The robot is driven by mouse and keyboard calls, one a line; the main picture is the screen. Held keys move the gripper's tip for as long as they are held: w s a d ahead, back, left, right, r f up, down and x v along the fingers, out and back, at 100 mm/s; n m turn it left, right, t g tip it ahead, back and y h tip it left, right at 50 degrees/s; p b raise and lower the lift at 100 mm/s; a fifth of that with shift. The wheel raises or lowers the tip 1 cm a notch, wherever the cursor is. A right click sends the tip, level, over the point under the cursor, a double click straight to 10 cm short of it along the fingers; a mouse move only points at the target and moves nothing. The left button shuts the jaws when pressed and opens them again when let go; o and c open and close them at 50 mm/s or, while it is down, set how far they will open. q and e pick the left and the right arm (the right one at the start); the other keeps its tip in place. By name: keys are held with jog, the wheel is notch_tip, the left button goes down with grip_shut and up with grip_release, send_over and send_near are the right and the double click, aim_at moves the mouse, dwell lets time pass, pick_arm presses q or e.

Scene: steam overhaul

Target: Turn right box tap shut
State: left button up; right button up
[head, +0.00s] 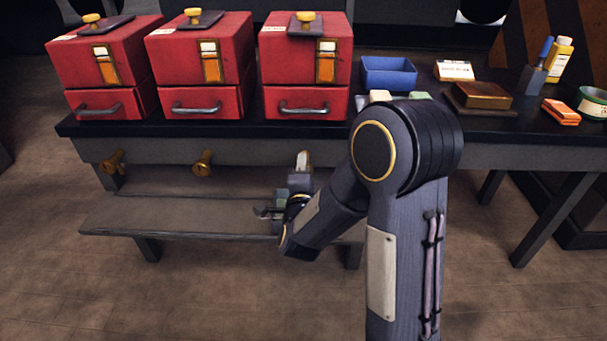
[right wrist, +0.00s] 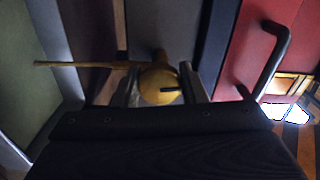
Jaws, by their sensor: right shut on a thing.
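The right red box (head: 305,65) stands on the bench, with a drawer handle and a gauge window with white above orange on its front. My right gripper (head: 301,174) is below it at the bench's front edge and hides the right box tap in the head view. In the right wrist view the round brass tap (right wrist: 160,85) sits between the two fingers of my right gripper (right wrist: 163,92), which is shut on it. A thin brass-coloured bar (right wrist: 85,64) extends left beside it. My left gripper is not in view.
Two similar red boxes (head: 102,70) (head: 198,65) stand to the left, with brass taps (head: 113,162) (head: 203,162) below them. A lower shelf (head: 180,215) runs under the bench. A blue bin (head: 388,73), brown block (head: 482,95) and yellow bottle (head: 559,58) are at right.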

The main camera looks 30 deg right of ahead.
jog(key=shift+m, duration=0.6)
jog(key=o, duration=0.9)
jog(key=shift+o, duration=0.2)
jog(key=p+v, duration=0.1)
jog(key=v, duration=0.7)
jog(key=shift+w, duration=0.1)
